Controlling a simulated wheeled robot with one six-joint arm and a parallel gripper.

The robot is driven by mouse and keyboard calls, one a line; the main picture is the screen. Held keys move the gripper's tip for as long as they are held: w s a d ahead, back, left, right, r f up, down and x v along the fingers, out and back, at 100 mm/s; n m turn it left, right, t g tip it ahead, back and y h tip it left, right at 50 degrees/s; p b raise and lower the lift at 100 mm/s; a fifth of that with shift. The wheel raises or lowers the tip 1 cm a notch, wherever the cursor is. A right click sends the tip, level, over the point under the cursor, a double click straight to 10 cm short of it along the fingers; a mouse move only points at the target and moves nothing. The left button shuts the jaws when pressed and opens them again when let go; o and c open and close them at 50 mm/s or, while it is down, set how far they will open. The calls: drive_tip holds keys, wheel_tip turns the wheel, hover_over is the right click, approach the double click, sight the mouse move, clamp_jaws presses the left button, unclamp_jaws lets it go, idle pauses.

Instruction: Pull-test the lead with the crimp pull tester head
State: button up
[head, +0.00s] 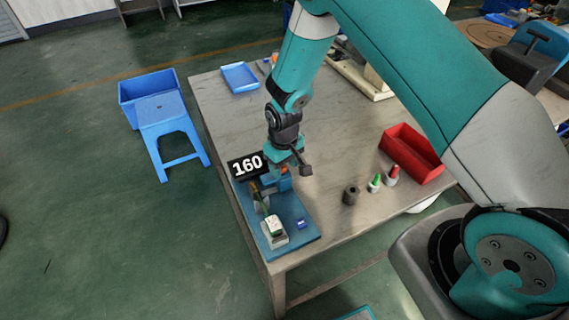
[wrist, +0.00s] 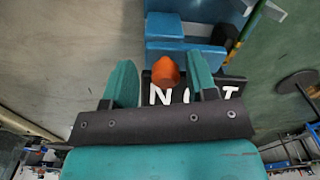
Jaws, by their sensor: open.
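The pull tester appears as a blue base (head: 301,237) at the table's front left corner, with a blue block near its back end. The block (wrist: 185,52) also shows in the wrist view, with an orange knob (wrist: 166,71) in front of it. My gripper (head: 281,172) is over the back of the base. In the wrist view its two teal fingers (wrist: 165,80) stand apart on either side of the orange knob. I cannot tell whether they touch it. A thin yellow-green piece (wrist: 236,42) rises beside the block; I cannot tell whether it is the lead.
A dark cylinder (head: 350,195), green and red capped bottles and a red bin (head: 411,153) are to the right.

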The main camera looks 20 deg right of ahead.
drive_tip(key=shift+r, duration=0.1)
wheel_tip(320, 180, up, 17)
drive_tip(key=b, duration=0.3)
drive_tip(key=shift+r, duration=0.15)
drive_tip(key=s+a+r+n+y, duration=0.1)
drive_tip(key=s+r, duration=0.5)
drive_tip(key=s, duration=0.6)
drive_tip(key=s+a+r+n+y, duration=0.2)
drive_tip(key=s+r, duration=0.5)
drive_tip(key=s, duration=0.6)
drive_tip(key=shift+a+r+y, duration=0.15)
drive_tip(key=shift+a+y, duration=0.3)
drive_tip(key=shift+y, duration=0.15)
